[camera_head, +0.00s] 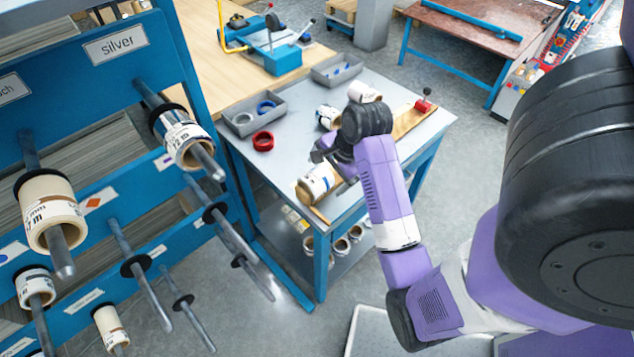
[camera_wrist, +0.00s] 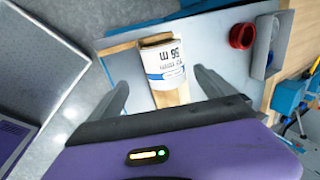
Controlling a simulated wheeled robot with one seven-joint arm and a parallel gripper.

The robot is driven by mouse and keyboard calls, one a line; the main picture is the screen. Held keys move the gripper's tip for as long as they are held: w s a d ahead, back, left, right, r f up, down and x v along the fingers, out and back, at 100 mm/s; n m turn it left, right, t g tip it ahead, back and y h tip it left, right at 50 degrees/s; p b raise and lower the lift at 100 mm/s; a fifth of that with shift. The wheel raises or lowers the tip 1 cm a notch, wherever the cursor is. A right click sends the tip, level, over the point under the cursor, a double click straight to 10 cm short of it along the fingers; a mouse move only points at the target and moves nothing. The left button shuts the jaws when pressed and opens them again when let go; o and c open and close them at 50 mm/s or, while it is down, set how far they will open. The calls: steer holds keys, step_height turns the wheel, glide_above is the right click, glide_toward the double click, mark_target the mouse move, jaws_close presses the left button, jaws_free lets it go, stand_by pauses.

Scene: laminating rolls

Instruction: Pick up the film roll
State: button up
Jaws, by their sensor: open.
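A film roll (camera_head: 318,184) with a white printed label lies on the front edge of the grey-topped table (camera_head: 283,150). In the wrist view the film roll (camera_wrist: 165,64) lies on a wooden strip, ahead of my fingers, with its label showing. My gripper (camera_head: 328,160) is above and beside the roll in the head view. In the wrist view my gripper (camera_wrist: 163,88) is open, one finger to each side of the roll's near part. I cannot tell whether either finger touches it. The gripper's far finger is partly hidden in the head view.
A red tape ring (camera_head: 263,141) and grey trays (camera_head: 245,122) sit on the table's left. Another white roll (camera_head: 328,117) stands behind my gripper. A blue rack (camera_head: 90,80) with pegs and rolls fills the left. More rolls (camera_head: 341,246) lie on the lower shelf.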

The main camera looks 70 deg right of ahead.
mark_target(321, 176)
steer(key=shift+w+d+p+x, duration=0.1)
steer(key=shift+d+p+x, duration=0.05)
steer(key=shift+x, duration=1.1)
steer(key=shift+w+d+p+x, duration=0.1)
steer(key=shift+p+x, duration=0.1)
steer(key=shift+x, duration=1.05)
steer(key=shift+w+d+p+x, duration=0.1)
steer(key=shift+d+p+x, duration=0.05)
steer(key=shift+x, duration=1.1)
steer(key=shift+r, duration=0.2)
steer(key=c, duration=1.6)
steer(key=shift+r, duration=0.1)
